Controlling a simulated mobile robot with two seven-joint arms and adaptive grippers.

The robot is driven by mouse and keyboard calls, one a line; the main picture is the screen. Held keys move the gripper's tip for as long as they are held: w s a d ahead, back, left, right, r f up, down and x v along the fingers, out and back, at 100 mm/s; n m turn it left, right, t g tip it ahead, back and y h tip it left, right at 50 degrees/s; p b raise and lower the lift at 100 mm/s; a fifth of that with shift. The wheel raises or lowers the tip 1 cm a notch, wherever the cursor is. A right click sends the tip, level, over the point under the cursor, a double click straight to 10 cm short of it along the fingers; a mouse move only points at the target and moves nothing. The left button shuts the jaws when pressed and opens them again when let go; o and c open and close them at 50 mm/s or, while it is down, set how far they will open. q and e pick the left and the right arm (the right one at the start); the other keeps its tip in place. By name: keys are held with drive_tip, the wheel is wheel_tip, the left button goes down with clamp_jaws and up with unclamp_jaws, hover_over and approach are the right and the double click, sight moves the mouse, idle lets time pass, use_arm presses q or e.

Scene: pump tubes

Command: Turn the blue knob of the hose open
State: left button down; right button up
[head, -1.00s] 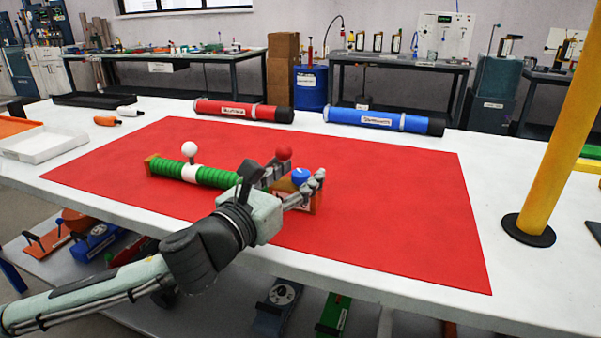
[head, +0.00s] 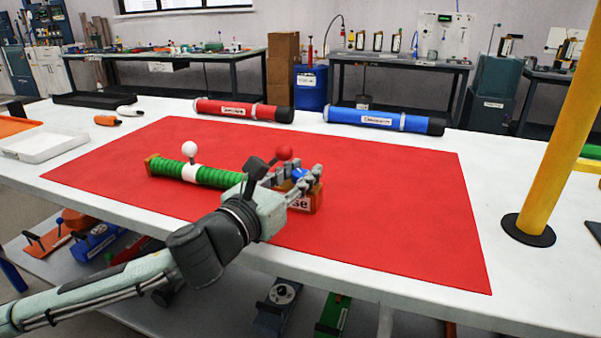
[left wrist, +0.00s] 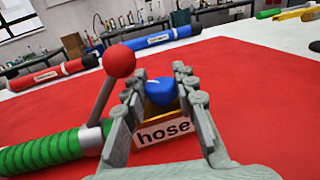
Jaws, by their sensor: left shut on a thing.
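The hose lies on the red mat (head: 400,200), with a green ribbed body (head: 220,177) and an orange end block (head: 311,201) labelled "hose". The blue knob (head: 299,174) sits on top of this block and is partly hidden by my fingers. In the left wrist view the blue knob (left wrist: 161,91) is between the two fingers. My left gripper (head: 305,178) is shut on the blue knob. A red ball lever (left wrist: 119,61) stands just left of the fingers, and a white ball lever (head: 190,149) stands farther along the hose. My right gripper is not in view.
A red tube (head: 240,110) and a blue tube (head: 385,120) lie behind the mat. A yellow post (head: 556,150) stands at the right. A white tray (head: 45,145) is at the left. The mat's right side is clear.

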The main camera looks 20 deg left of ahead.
use_arm(q)
drive_tip(key=shift+a+m+h, duration=0.1)
drive_tip(key=shift+m+h, duration=0.2)
drive_tip(key=shift+h, duration=0.1)
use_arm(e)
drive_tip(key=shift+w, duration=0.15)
use_arm(q)
drive_tip(key=shift+m+h, duration=0.3)
drive_tip(key=shift+h, duration=0.2)
drive_tip(key=shift+m+g+h+p, duration=0.3)
drive_tip(key=shift+m+g+h, duration=0.3)
drive_tip(key=shift+h, duration=0.2)
drive_tip(key=shift+m+g+h, duration=0.6)
drive_tip(key=shift+m+h, duration=0.1)
drive_tip(key=shift+h, duration=0.3)
drive_tip(key=shift+w+m+g+h, duration=0.1)
drive_tip(key=shift+m+g+h, duration=0.55)
drive_tip(key=shift+h, duration=0.25)
drive_tip(key=shift+m+g+h, duration=0.35)
drive_tip(key=shift+m+h, duration=0.1)
drive_tip(key=shift+h, duration=0.05)
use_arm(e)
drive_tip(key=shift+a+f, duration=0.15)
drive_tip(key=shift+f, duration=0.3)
